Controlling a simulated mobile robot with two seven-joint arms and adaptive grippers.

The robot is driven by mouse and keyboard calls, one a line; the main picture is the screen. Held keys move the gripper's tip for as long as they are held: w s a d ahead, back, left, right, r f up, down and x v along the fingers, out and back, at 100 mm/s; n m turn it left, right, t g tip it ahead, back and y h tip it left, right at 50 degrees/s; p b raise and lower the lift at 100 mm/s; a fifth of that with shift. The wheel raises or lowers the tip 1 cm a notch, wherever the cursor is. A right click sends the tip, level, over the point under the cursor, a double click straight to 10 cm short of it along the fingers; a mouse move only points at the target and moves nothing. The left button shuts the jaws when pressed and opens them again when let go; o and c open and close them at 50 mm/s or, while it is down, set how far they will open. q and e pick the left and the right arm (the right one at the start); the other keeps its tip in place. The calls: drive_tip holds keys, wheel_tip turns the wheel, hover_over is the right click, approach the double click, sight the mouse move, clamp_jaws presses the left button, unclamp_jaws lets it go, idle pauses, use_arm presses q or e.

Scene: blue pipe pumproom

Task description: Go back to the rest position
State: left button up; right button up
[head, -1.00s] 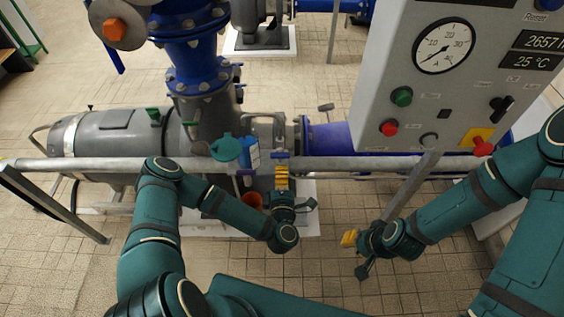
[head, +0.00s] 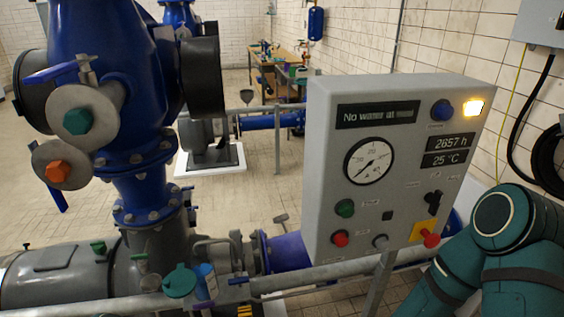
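Neither of my grippers shows in the head view now. Part of my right arm (head: 500,250) is at the lower right, beside the control panel.
A metal rail (head: 290,284) crosses the front. Behind it are a grey pump (head: 60,278) and blue pipework (head: 140,190) with green and orange valve caps. A teal funnel-like item (head: 180,281) is at the rail. A workbench (head: 285,70) stands far back. Tiled floor is open between.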

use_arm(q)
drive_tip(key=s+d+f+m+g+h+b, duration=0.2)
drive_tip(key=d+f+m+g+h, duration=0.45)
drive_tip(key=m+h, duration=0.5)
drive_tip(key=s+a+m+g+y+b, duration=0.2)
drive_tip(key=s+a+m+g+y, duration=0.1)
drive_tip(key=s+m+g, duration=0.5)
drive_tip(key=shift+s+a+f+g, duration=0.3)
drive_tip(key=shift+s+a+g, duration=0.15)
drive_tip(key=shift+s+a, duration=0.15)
use_arm(e)
drive_tip(key=f, duration=0.4)
drive_tip(key=shift+s+a+f, duration=0.15)
drive_tip(key=shift+s+f, duration=0.15)
drive_tip(key=shift+f, duration=0.1)
